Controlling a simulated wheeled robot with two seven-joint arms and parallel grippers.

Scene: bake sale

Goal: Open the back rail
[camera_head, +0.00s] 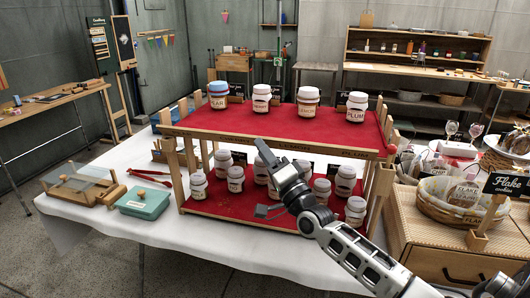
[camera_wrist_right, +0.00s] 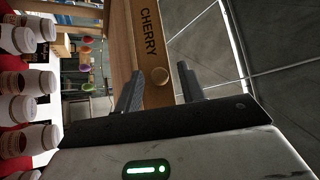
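A two-level wooden rack with red cloth on its shelves stands on a white-covered table. Its upper front rail (camera_head: 280,145) carries lettering. I cannot make out a separate back rail in the head view. My left gripper is not in view.
Several labelled jars (camera_head: 308,101) stand on both shelves, some close to my right gripper. A teal box (camera_head: 143,202) and red tongs (camera_head: 150,176) lie on the table at left. A wooden cabinet with a basket (camera_head: 449,207) stands at right.

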